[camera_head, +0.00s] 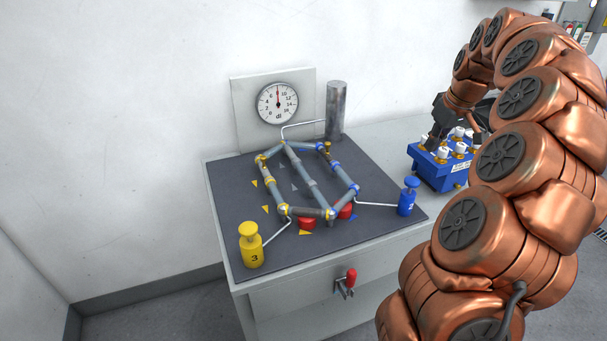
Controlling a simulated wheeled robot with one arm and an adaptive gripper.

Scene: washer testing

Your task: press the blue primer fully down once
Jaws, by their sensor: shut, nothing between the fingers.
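The blue primer (407,197) is a small blue cylinder with a knob on top. It stands upright at the right edge of the dark work mat, with a thin pale pipe running left from it to the pipework. Its knob stands raised above its body. My gripper (429,143) is dark and points down, to the right of and behind the blue primer, at the left end of a blue box. It is shut and empty, apart from the primer. Whether its fingertips touch the box is too small to tell.
The blue box (439,177) with several white-capped pieces stands right of the primer. A yellow primer (251,248) marked 3 stands at front left. Pipework (311,183) with two red parts fills the mat (232,195). Behind are a gauge (277,103) and a metal cylinder (336,110).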

